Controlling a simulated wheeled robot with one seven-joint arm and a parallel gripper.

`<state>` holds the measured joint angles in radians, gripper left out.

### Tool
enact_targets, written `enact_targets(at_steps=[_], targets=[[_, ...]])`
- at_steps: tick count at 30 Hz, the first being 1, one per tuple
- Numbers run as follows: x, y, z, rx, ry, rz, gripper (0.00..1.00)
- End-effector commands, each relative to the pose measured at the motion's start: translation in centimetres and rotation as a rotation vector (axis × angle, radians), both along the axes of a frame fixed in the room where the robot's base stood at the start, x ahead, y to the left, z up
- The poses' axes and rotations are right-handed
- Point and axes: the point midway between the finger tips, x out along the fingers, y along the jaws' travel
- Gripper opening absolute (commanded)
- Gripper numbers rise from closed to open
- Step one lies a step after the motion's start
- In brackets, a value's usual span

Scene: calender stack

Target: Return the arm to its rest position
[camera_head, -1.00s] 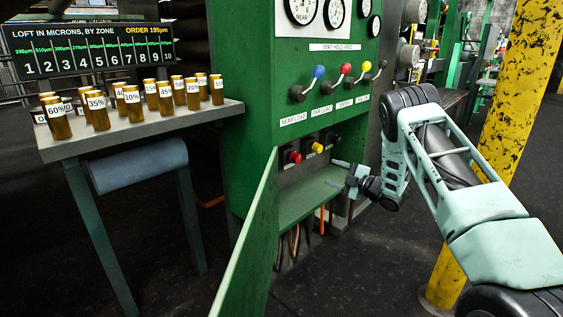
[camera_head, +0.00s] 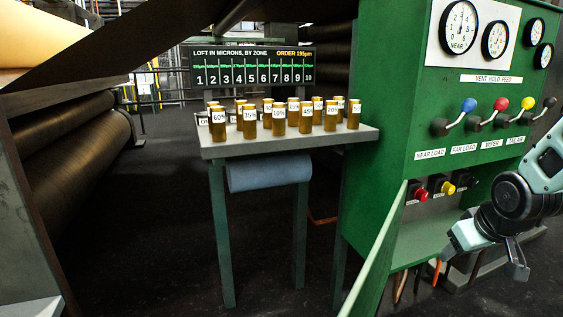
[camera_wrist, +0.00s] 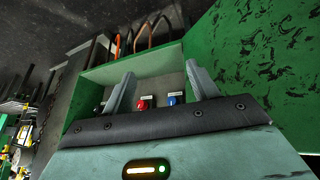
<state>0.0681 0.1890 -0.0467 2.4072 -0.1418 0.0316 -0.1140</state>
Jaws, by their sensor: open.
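My gripper (camera_wrist: 161,84) is open and empty, with its two fingers apart in the wrist view. In the head view my gripper (camera_head: 485,250) hangs at the lower right, beside the open lower bay of the green cabinet (camera_head: 390,140). My arm is bent there and partly cut off by the right edge. In the wrist view the fingers point toward the open cabinet bay (camera_wrist: 150,65), and nothing is between them. I cannot tell the exact distance to the bay.
The open green cabinet door (camera_head: 378,255) stands out in front. Levers (camera_head: 485,120) and a red button (camera_head: 421,195) are on the cabinet. A grey table (camera_head: 225,150) holds several labelled brown cylinders. Large rollers (camera_head: 75,150) stand at left. Dark floor is clear at lower left.

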Motion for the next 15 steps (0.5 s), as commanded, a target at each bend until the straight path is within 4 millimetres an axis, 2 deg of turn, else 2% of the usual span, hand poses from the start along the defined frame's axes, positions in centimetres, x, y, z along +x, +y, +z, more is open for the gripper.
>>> enact_targets(at_steps=[1,6,7,9,12,15], targets=[[-2.8,1.5,0.2,0.034,0.062,-0.027,0.59],[-12.3,5.5,0.2,0.130,0.288,-0.128,0.59],[-12.2,7.7,0.4,0.121,0.299,-0.057,0.59],[-13.5,11.3,0.6,0.106,0.336,0.055,0.59],[-15.9,15.5,1.1,0.082,0.384,0.191,0.59],[-18.6,18.8,1.4,0.054,0.427,0.313,0.59]])
